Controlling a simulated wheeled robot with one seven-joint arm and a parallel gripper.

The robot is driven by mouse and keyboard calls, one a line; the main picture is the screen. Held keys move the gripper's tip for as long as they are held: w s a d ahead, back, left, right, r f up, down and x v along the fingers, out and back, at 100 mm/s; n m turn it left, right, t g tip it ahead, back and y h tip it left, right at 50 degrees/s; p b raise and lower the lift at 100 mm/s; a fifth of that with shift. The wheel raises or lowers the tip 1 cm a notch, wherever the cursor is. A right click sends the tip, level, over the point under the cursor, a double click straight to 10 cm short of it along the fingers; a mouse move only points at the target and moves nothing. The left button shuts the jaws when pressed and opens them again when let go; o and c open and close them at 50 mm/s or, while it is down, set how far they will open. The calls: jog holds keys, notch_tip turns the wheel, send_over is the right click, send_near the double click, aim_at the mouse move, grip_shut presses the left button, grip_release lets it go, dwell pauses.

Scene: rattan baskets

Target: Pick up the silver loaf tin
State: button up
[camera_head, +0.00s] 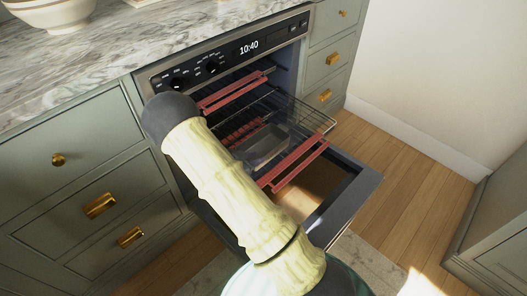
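The silver loaf tin (265,147) appears as a grey, rectangular tin on a pulled-out wire rack in the open oven. My own pale yellow arm passes in front of the oven, and its dark rounded joint lies near the oven's left front edge. The arm is just left of the tin in the picture. My gripper cannot be made out in this view, so its distance from the tin does not show.
The oven door (345,205) is folded down. Red guards (298,163) edge the oven racks. A marble counter (110,60) with a striped bowl (48,12) is at upper left. Green drawers (85,200) with brass knobs flank the oven. Wooden floor (400,175) is clear at right.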

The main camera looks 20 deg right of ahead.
jog(key=shift+b+x, duration=0.5)
jog(key=shift+x, duration=1.75)
jog(key=b+x, duration=0.2)
jog(key=x, duration=0.3)
jog(key=shift+w+b, duration=0.2)
jog(key=shift+b, duration=0.2)
jog(key=shift+r, duration=0.1)
grip_shut()
